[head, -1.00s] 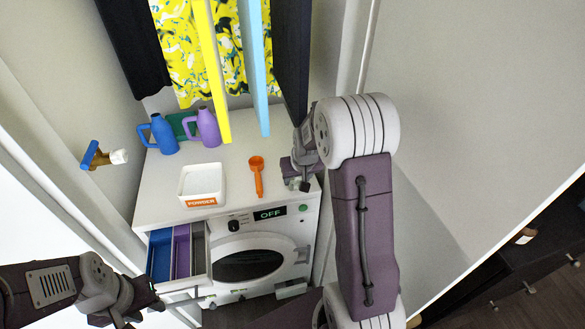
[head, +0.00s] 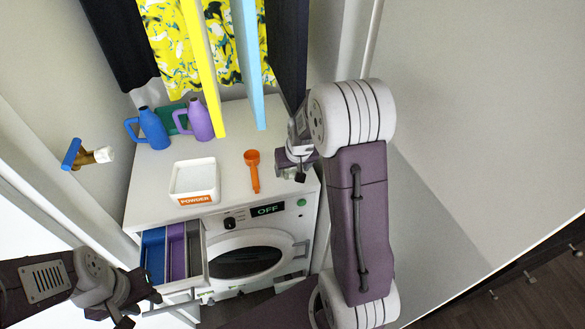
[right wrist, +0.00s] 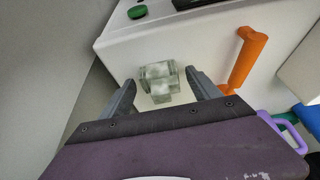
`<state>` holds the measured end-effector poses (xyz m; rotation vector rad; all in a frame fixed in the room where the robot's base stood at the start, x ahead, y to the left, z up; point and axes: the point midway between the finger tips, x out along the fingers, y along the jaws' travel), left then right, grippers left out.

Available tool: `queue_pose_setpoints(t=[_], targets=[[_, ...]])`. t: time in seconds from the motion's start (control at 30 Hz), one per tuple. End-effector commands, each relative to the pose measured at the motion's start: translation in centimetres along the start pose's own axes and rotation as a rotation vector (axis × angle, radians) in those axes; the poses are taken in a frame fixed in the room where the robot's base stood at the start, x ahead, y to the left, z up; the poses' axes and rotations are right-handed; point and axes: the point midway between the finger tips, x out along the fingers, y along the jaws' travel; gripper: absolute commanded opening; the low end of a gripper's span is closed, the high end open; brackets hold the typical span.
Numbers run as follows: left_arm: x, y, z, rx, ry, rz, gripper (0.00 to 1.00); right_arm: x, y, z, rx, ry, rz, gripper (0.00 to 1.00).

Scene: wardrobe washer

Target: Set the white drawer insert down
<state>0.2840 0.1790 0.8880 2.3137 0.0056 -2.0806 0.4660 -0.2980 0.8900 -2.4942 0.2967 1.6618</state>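A small pale, glassy-looking piece (right wrist: 158,82), seemingly the white drawer insert, rests on the white washer top (right wrist: 205,45). It lies between the two spread fingers of my right gripper (right wrist: 163,95), with gaps on both sides. In the head view, my right gripper (head: 300,172) is low over the right edge of the washer top (head: 225,160) and I cannot make out the insert. The detergent drawer (head: 205,262) is pulled out, with blue, purple and grey compartments. My left gripper (head: 138,306) has its fingers apart beside the drawer's front left corner, apparently empty.
A tap (head: 88,155) juts from the left wall. Yellow and blue boards hang above the back.

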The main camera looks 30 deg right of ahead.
Motion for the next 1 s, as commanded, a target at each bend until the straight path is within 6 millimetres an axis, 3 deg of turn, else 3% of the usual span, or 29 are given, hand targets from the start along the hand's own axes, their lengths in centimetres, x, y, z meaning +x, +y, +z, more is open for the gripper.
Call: queue_pose_setpoints(t=[0.2, 0.4, 0.7, 0.83, 1.0], targets=[[-0.7, 0.0, -0.1, 0.0, 0.0, 0.0, 0.36, -1.5, 0.0, -0.5, 0.0, 0.005, 0.0, 0.72], [-1.3, 0.0, -0.1, 0.0, 0.0, 0.0, 0.36, -6.0, 0.0, -0.5, 0.0, 0.007, 0.001, 0.72], [-0.1, 0.0, 0.0, 0.0, 0.0, 0.0, 0.36, -8.8, 0.0, 7.3, 0.001, 0.003, 0.0, 0.72], [0.0, 0.0, 0.0, 0.0, 0.0, 0.0, 0.36, -9.8, 0.0, 9.5, 0.0, 0.003, 0.0, 0.72], [0.0, 0.0, 0.0, 0.0, 0.0, 0.0, 0.36, -10.3, 0.0, 10.7, 0.0, 0.001, 0.0, 0.72]])
